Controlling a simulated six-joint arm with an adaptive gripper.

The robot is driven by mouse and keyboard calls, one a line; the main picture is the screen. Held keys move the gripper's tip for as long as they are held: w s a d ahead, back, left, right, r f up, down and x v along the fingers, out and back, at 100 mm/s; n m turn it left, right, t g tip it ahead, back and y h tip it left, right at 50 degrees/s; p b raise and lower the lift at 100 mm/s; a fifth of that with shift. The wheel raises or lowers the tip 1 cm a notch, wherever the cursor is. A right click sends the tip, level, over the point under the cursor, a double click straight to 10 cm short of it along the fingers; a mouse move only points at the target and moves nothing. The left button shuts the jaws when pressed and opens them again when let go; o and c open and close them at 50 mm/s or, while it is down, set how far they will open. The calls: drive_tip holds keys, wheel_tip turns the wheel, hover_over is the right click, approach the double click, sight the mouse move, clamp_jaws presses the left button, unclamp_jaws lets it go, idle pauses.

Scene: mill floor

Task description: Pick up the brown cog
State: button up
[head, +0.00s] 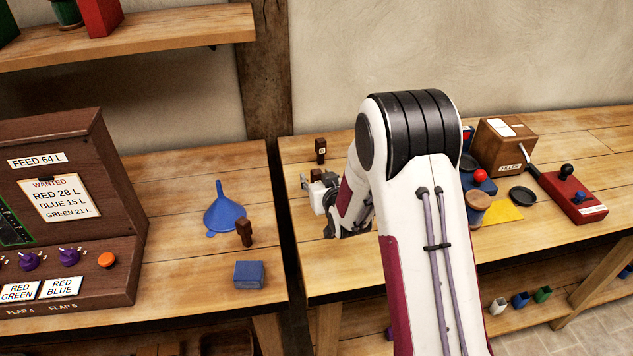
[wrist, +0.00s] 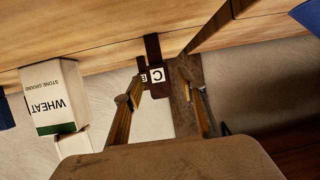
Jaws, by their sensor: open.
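A dark brown cog (head: 321,150) with a small white label stands upright near the back of the right-hand bench, close to the wooden post. In the wrist view it (wrist: 153,50) shows upside down, with a white label lettered C. Another brown peg-like piece (head: 244,232) stands on the left bench beside the funnel; I cannot tell whether it is also a cog. My gripper (head: 304,181) is low over the bench, nearer than the labelled cog and apart from it. In the wrist view my gripper (wrist: 162,95) is open and empty, with the cog beyond its fingers.
A white WHEAT package (wrist: 50,98) shows beside the cog in the wrist view; my arm hides it in the head view. A gap separates the benches. A blue funnel (head: 224,212) and blue block (head: 249,274) are on the left bench. A brown filler box (head: 503,147) stands right.

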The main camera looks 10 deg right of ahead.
drive_tip(key=shift+w, duration=0.15)
idle(0.4)
drive_tip(key=c, duration=1)
drive_tip(key=shift+c, duration=0.2)
drive_tip(key=shift+r, duration=5)
